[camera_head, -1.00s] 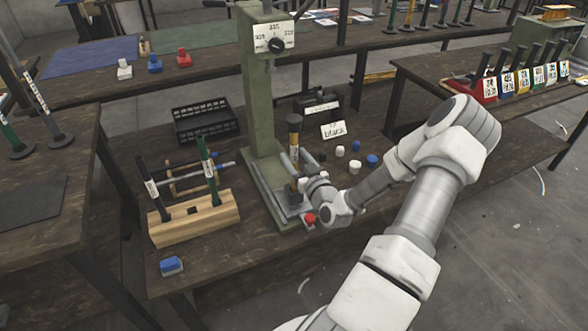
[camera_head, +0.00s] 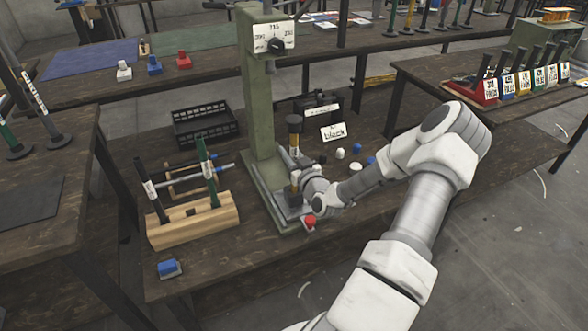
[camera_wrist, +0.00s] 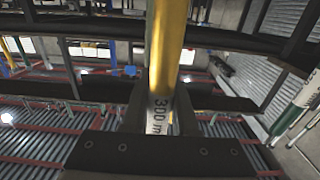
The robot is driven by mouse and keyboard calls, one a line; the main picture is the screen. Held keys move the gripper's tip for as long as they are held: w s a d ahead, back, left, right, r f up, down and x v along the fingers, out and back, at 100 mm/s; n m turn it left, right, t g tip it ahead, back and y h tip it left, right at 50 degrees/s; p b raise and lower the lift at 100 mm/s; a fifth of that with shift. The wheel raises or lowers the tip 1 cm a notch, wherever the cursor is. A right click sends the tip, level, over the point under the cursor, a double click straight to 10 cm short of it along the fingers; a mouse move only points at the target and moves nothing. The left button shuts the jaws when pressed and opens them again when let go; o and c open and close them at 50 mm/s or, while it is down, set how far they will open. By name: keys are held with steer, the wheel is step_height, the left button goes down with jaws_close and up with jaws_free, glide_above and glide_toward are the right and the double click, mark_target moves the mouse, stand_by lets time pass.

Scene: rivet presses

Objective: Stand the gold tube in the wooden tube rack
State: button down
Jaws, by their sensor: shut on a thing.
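The gold tube (camera_head: 294,138) stands about upright at the green press, with a dark top. Its lower end is over the press base plate (camera_head: 270,192); I cannot tell whether it touches. My gripper (camera_head: 297,178) is shut on the tube's middle. In the wrist view the gold tube (camera_wrist: 170,40) rises between the dark fingers of my gripper (camera_wrist: 160,100), with a white printed label at the grip. The wooden tube rack (camera_head: 205,226) lies left of the press. It holds a black tube (camera_head: 156,193) and a green tube (camera_head: 207,172), with a dark empty hole between them.
The green press column (camera_head: 262,110) rises just behind the tube. A red button (camera_head: 310,221) is at the base's front. Small caps and a sign (camera_head: 333,132) lie to the right.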

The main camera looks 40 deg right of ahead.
steer(key=shift+r, duration=0.1)
step_height(320, 180, up, 9)
steer(key=p, duration=0.3)
steer(key=shift+a+r, duration=0.15)
steer(key=shift+r, duration=0.1)
steer(key=w+a+f+n+y, duration=0.1)
steer(key=w+a+f+y, duration=0.1)
steer(key=a, duration=1)
steer(key=w+a+f+n+y, duration=0.1)
steer(key=a+f+y, duration=0.1)
steer(key=a, duration=1.1)
steer(key=w+a+r+n+y+p, duration=0.3)
steer(key=w+a+r+n+y, duration=0.1)
steer(key=w, duration=0.6)
steer(key=shift+w+a+r+y+p, duration=0.25)
steer(key=shift+a+y, duration=0.35)
steer(key=shift+a, duration=0.4)
steer(key=shift+s+f+b, duration=0.1)
steer(key=shift+b, duration=0.2)
